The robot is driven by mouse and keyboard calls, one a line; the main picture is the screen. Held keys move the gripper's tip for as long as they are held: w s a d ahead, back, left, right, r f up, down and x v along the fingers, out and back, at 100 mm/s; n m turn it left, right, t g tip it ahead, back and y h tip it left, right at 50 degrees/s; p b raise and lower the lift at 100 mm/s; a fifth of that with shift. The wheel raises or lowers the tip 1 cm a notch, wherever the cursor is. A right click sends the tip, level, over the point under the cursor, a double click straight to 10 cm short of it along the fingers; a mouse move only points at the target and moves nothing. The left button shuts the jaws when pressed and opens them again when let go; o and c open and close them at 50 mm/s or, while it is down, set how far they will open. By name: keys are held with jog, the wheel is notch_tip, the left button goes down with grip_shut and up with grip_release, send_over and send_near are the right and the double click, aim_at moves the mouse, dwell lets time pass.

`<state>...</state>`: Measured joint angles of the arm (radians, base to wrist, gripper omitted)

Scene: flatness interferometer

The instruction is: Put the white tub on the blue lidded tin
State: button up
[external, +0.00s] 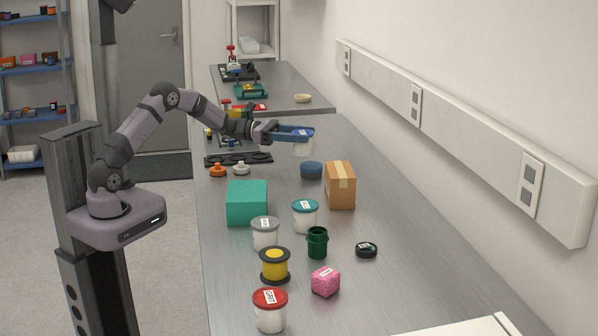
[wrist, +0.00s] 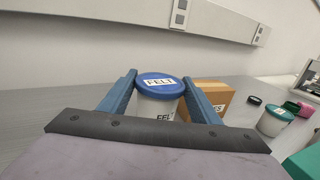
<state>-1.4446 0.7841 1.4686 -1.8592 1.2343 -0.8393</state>
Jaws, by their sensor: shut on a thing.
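The white tub (external: 303,149) has a blue lid and sits between the blue fingers of my gripper (external: 304,134). My gripper is shut on it and holds it upright. In the wrist view the tub (wrist: 158,104) shows between the fingers, with FELT written on its lid. The blue lidded tin (external: 311,170) is low and round and stands on the bench, just below the tub in the external view. A small gap shows between the tub's bottom and the tin's top. The tin is hidden in the wrist view.
A cardboard box (external: 340,185) stands close to the tin's right. In front are a teal box (external: 247,203), teal-lidded (external: 305,217), grey-lidded (external: 265,234) and red-lidded (external: 269,313) tubs, and a green jar (external: 317,243). A black rack (external: 238,158) lies left of the tin.

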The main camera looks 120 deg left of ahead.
aim_at(301, 145)
jog(key=shift+f+p, duration=0.35)
jog(key=shift+f, duration=1.5)
jog(key=shift+f, duration=0.15)
jog(key=shift+f, duration=0.1)
jog(key=o, duration=1)
jog(key=shift+o, duration=0.2)
jog(key=shift+r, duration=0.25)
jog(key=b+v, duration=0.2)
jog(key=v, duration=1)
jog(key=shift+b, duration=0.35)
